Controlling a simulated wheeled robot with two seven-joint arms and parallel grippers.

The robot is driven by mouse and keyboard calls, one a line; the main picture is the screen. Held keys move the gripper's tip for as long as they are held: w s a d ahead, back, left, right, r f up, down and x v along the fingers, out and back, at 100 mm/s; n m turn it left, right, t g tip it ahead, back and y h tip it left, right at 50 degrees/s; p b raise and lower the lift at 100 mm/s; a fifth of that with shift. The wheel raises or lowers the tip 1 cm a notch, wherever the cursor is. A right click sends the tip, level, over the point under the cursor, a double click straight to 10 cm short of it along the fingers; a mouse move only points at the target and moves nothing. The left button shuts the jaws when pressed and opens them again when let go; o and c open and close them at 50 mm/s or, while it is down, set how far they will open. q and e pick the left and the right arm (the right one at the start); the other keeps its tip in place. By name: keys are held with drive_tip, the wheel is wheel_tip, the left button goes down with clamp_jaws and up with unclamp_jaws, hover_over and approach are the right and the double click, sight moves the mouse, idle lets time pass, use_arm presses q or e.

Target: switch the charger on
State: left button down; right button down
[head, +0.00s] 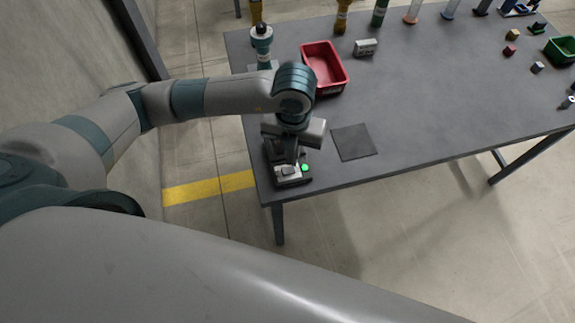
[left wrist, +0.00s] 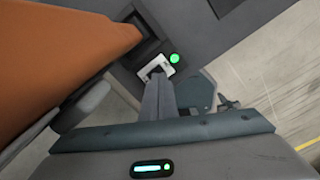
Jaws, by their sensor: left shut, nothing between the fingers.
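The charger (head: 292,182) sits at the table's near left corner, a dark box with a light grey front part. Its round green lamp (head: 305,167) is lit, and the lamp also glows in the left wrist view (left wrist: 174,58). My left gripper (head: 290,161) is shut and empty, pointing down over the charger. In the left wrist view its fingertips (left wrist: 158,76) are at a pale switch plate (left wrist: 159,65) beside the lamp; I cannot tell whether they touch. The gripper hides much of the charger. My right gripper is not in view.
A dark square mat (head: 354,142) lies right of the charger on the grey table (head: 430,125). A red bin (head: 336,82), a small grey box (head: 365,47) and bottles stand behind. A large orange surface (left wrist: 75,45), unidentified, fills the left wrist view's left side.

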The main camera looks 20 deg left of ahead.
sight(292, 170)
use_arm(q)
wheel_tip(292, 170, up, 3)
drive_tip(key=shift+r+p, duration=0.2)
drive_tip(key=shift+p, duration=0.7)
